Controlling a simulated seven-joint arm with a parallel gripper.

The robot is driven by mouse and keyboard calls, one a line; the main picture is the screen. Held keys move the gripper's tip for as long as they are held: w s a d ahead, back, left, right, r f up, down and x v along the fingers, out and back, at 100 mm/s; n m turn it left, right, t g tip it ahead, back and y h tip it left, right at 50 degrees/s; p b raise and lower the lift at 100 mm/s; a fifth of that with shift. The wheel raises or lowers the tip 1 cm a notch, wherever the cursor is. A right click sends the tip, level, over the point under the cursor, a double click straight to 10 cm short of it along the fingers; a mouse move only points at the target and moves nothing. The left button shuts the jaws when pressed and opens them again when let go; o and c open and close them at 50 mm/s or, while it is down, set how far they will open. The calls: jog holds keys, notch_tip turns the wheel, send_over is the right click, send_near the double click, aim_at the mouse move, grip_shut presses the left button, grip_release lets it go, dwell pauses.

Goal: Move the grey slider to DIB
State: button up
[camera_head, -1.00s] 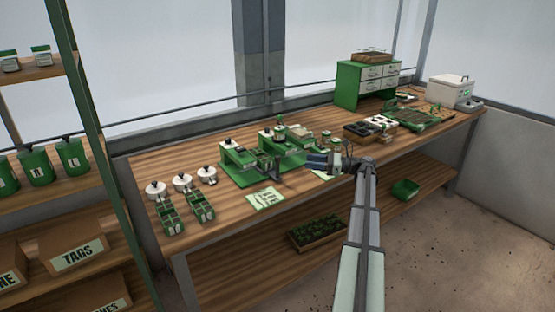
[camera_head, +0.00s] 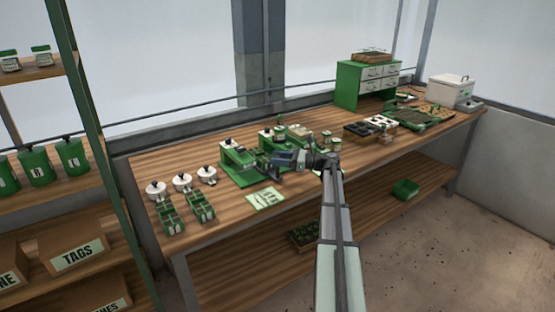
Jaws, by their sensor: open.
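The green tray seeder (camera_head: 243,175) stands on the wooden bench, left of the bench's middle. A grey slider and the DIB mark are too small to make out at this distance, and my arm may hide part of the machine. My gripper (camera_head: 277,164) is over the front right part of the seeder, pointing left, with its jaws open. I cannot tell whether it touches anything.
White lidded pots (camera_head: 182,181) and green divided trays (camera_head: 201,206) stand left of the seeder. A pale green card (camera_head: 266,199) lies in front of it. A green drawer cabinet (camera_head: 350,85) and dark trays (camera_head: 360,131) stand to the right.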

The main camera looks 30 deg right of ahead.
jog(key=shift+w+a, duration=0.2)
jog(key=shift+a, duration=0.05)
grip_shut()
dwell(0.4)
